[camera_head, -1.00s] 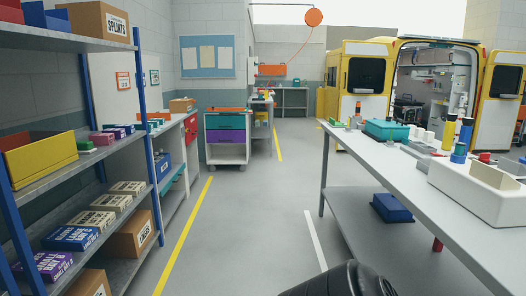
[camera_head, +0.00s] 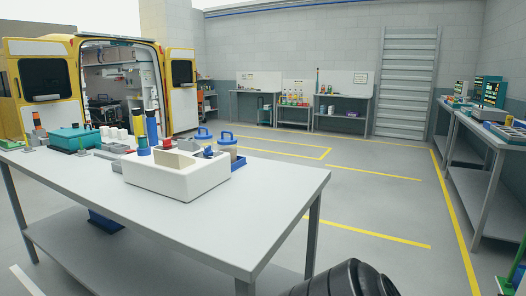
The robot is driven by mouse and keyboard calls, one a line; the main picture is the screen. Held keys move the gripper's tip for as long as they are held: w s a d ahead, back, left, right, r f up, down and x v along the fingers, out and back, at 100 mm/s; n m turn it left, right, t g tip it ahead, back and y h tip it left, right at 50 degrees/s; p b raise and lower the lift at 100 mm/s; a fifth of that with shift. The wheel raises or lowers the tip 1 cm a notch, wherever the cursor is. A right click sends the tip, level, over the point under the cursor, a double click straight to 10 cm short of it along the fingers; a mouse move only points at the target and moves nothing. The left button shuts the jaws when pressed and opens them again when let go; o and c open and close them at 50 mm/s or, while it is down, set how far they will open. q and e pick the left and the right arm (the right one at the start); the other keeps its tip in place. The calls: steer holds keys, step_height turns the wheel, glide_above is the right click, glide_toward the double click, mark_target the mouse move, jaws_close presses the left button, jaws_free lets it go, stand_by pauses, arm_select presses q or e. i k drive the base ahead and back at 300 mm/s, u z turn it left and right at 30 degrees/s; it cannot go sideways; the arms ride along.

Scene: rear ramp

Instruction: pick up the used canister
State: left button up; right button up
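On the grey table (camera_head: 255,205), a canister with a blue handled lid and a greyish-brown body (camera_head: 228,150) stands in a low blue tray (camera_head: 238,164), behind the right end of a white open box (camera_head: 195,185). A second blue handled lid (camera_head: 203,134) shows behind the box; its body is mostly hidden. I cannot tell for sure which one is used, but the brownish one looks filled. Neither gripper is in view. A dark ribbed part of my own body shows at the bottom edge.
Yellow and blue cylinders (camera_head: 151,128) stand left of the canister, and a teal case (camera_head: 74,139) lies farther left. The table's right end is bare. Open floor lies to its right, up to side benches (camera_head: 490,140). An open ambulance (camera_head: 95,80) stands behind.

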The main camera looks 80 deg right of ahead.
mark_target(229, 145)
steer(key=z, duration=0.85)
steer(key=i, duration=2.7)
steer(key=z, duration=3.05)
steer(key=i, duration=0.25)
steer(key=u, duration=1.35)
